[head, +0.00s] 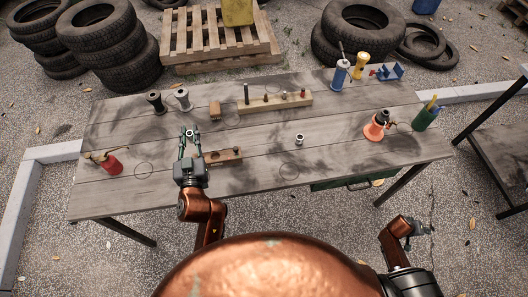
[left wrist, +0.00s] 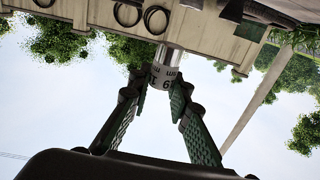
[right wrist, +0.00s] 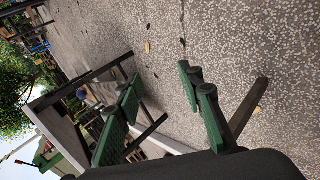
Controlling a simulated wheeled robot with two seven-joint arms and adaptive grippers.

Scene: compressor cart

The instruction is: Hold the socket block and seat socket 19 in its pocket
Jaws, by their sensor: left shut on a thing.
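My left gripper (head: 190,134) is shut on a silvery socket, held above the front left of the workbench. In the left wrist view the socket (left wrist: 166,68) sits between the fingertips, and its upside-down marking seems to read 19 mm. A short wooden block (head: 223,157) lies just right of that gripper, with a dark round spot near its right end. A longer wooden block (head: 290,102) behind it carries several upright pieces. I cannot tell which is the socket block. My right gripper (right wrist: 160,88) is open and empty, away from the bench over the ground.
A loose metal socket (head: 299,139) stands mid-bench. The front middle of the bench is mostly clear.

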